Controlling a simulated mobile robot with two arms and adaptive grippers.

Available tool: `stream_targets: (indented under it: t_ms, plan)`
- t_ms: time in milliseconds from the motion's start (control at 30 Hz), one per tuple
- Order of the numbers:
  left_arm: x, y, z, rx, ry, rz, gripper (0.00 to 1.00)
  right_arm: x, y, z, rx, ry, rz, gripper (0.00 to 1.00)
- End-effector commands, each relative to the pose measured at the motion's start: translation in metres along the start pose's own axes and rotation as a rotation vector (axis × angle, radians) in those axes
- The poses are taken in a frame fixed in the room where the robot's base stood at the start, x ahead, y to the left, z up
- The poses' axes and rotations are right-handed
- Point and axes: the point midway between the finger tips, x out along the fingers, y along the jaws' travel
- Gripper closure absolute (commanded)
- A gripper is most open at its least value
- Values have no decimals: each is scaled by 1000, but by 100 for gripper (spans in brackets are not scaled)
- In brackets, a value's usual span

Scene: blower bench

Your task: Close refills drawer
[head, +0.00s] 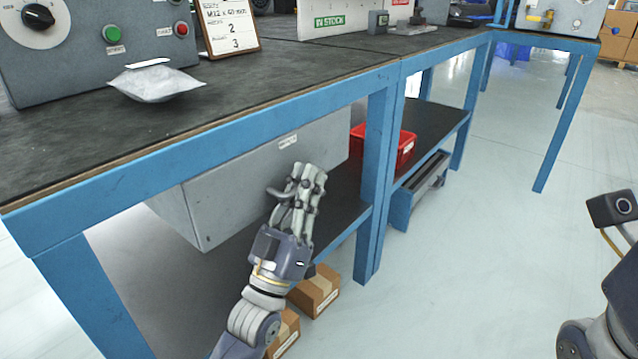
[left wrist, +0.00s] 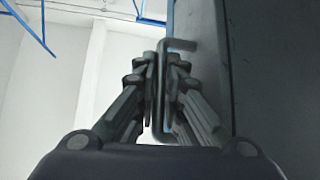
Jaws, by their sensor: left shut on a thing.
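The refills drawer (head: 240,178) is a grey metal box under the blue-framed bench. It has a small white label on its front, too small to read. It stands out a little past the bench frame, with its left side wall showing. My left gripper (head: 305,175) is in front of the drawer and shut on its handle. In the left wrist view the fingers (left wrist: 166,75) close from both sides on the grey bar handle (left wrist: 161,95), beside the drawer's front face (left wrist: 205,70). My right gripper is out of view; only part of my right arm shows at the right edge.
A red bin (head: 406,150) sits on the lower shelf. Cardboard boxes (head: 316,291) lie below. The floor to the right is clear.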

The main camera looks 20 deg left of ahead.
Motion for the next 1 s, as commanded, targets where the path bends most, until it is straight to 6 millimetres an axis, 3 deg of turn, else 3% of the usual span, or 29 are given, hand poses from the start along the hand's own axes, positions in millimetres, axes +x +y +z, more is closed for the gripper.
stream_targets:
  t_ms: [200, 267, 633, 767, 1000]
  plan:
    - [0, -5, 0, 3, -1, -9, 100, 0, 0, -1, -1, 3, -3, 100]
    - [0, -5, 0, 4, -1, -9, 82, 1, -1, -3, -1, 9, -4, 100]
    - [-4, -4, 0, 3, -1, -7, 82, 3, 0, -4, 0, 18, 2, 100]
    - [-21, -4, 1, 2, -4, -8, 82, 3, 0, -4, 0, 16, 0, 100]
    - [-72, -4, 1, 2, -7, -8, 82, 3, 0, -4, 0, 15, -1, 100]
